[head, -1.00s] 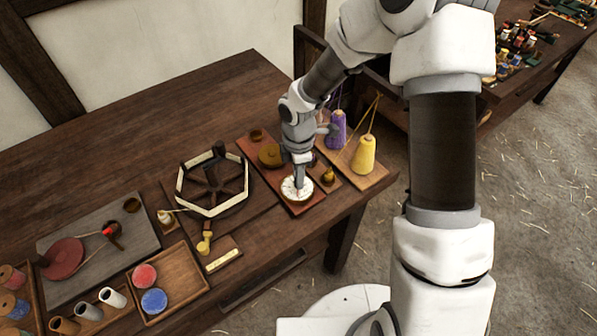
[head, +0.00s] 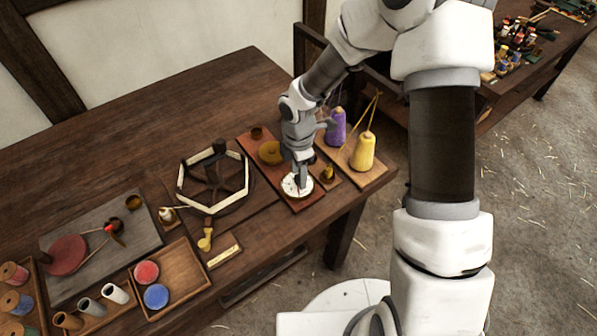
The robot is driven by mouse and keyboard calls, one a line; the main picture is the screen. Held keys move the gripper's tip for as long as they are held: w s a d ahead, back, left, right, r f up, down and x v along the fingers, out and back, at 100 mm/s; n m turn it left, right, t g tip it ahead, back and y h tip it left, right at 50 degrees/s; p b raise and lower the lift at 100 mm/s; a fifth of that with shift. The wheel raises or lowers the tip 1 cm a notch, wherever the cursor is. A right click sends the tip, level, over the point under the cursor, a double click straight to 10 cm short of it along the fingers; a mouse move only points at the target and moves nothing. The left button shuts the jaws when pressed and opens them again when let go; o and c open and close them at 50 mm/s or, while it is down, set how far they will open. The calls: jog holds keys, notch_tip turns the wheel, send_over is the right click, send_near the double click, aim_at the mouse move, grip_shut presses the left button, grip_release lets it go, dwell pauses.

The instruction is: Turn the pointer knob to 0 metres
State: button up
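A round white dial (head: 297,186) with dark marks sits on a reddish-brown board (head: 308,206) near the right end of the table. My gripper (head: 299,188) points down at the dial's middle, with its fingertips at the dial. The pointer knob is mostly hidden behind the fingers; a small reddish bit shows beside them. The dial's numbers are too small to read. I cannot tell whether the fingers are open or closed on the knob.
A yellow cone (head: 363,152) and a purple cone (head: 336,128) of yarn stand just right of my gripper. A hexagonal reel (head: 182,183) stands to the left. A wooden tray (head: 186,262) holds red and blue discs. Bare table lies at the back left.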

jog(key=shift+r, duration=0.15)
notch_tip(320, 180, up, 17)
jog(key=p, duration=0.2)
dwell(0.4)
jog(key=shift+r, duration=0.1)
